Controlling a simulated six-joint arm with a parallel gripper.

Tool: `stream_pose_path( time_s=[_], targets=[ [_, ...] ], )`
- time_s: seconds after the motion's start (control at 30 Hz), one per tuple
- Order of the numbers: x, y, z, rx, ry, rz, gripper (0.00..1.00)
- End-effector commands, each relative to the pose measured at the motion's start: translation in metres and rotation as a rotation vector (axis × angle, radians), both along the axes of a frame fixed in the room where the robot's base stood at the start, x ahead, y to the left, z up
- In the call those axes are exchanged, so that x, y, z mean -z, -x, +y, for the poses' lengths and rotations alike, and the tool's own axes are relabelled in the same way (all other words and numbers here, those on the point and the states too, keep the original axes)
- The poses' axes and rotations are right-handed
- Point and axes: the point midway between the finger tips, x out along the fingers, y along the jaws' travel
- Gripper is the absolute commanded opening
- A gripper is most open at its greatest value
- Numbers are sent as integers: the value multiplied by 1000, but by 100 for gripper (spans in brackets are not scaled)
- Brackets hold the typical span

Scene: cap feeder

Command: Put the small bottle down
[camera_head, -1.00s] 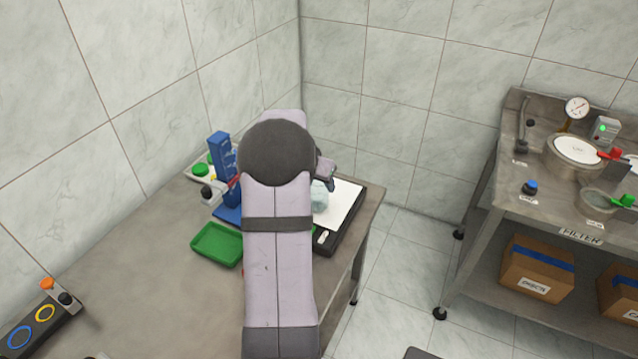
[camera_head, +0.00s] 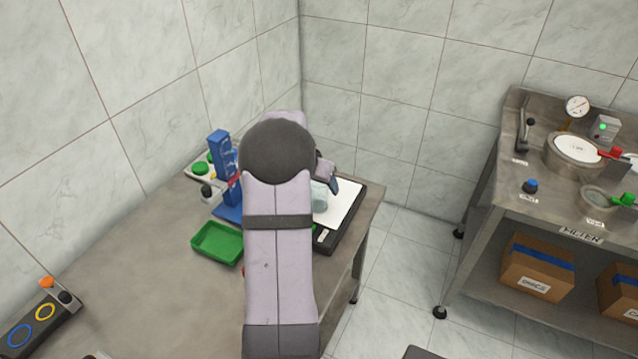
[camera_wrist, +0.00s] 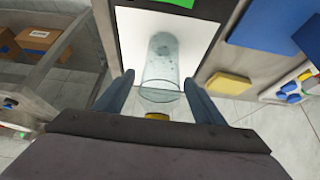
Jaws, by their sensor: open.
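The small bottle (camera_wrist: 160,62) is clear glass and shows in the wrist view on the white top of a scale (camera_wrist: 128,32). It appears to stand between and just beyond my fingers, with a clear gap on each side. In the head view the bottle (camera_head: 320,196) is partly hidden by my arm, on the white scale plate (camera_head: 346,203). My gripper (camera_wrist: 160,92) is open, its two blue-grey fingers on either side of the bottle's near end. In the head view one finger of my gripper (camera_head: 331,181) shows beside the bottle.
A blue cap feeder (camera_head: 222,165) stands left of my arm, with a green tray (camera_head: 217,242) in front of it. A control box with rings (camera_head: 38,319) sits at the front left. The bench (camera_head: 160,265) between is clear. A filter bench (camera_head: 510,175) stands right.

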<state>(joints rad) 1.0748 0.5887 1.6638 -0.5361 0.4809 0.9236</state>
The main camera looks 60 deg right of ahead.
Motion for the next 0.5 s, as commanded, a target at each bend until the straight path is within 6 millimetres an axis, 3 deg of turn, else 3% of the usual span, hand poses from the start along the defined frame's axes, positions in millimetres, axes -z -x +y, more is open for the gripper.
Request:
stream_pose_path(
  time_s=[0.27, 0.5],
  targets=[
    [-19, -1, 9, 0, 3, -2, 63],
    [-55, -1, 30, -1, 5, -3, 63]
  ],
)
